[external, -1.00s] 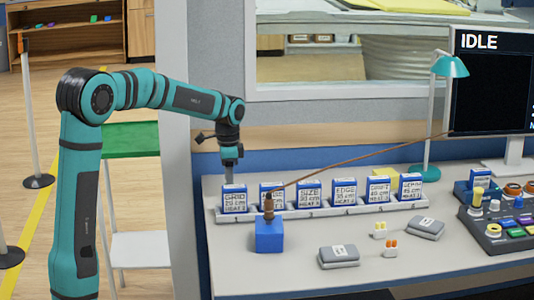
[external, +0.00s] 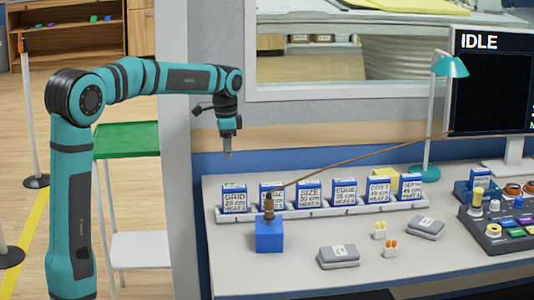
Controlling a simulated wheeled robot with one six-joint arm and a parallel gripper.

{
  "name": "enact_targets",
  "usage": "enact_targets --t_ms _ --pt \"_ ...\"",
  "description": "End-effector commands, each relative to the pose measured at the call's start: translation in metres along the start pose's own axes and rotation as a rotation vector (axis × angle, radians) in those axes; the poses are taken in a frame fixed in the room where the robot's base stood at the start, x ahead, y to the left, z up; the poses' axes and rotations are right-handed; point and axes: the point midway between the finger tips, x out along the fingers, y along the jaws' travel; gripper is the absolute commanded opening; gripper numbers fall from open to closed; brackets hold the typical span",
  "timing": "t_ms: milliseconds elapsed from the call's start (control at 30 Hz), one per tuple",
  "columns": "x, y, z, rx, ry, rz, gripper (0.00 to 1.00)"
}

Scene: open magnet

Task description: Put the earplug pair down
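Two small earplug pairs sit on the grey desk (external: 300,275), right of centre. The other pair with orange tips (external: 390,247) stands closer to the front. My gripper (external: 228,155) points down in the air at the left end of the desk, above and behind the card rack and well away from both pairs. No earplugs show at its fingertips. The fingers are too small and too edge-on to tell whether they are open or shut.
A rack (external: 330,209) of several blue-and-white cards runs along the desk. A blue block (external: 269,235) with a cord rising from it stands in front. Two grey cases (external: 339,257) flank the earplugs. A teal lamp (external: 451,66) and a control panel (external: 503,228) are at right.

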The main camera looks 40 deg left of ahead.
Motion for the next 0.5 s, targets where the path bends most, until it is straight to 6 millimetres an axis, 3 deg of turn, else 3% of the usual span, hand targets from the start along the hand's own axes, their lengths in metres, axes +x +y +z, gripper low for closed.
enact_targets --t_ms 500 --pt "-0.090 0.071 0.052 -0.233 0.362 -0.297 0.35"
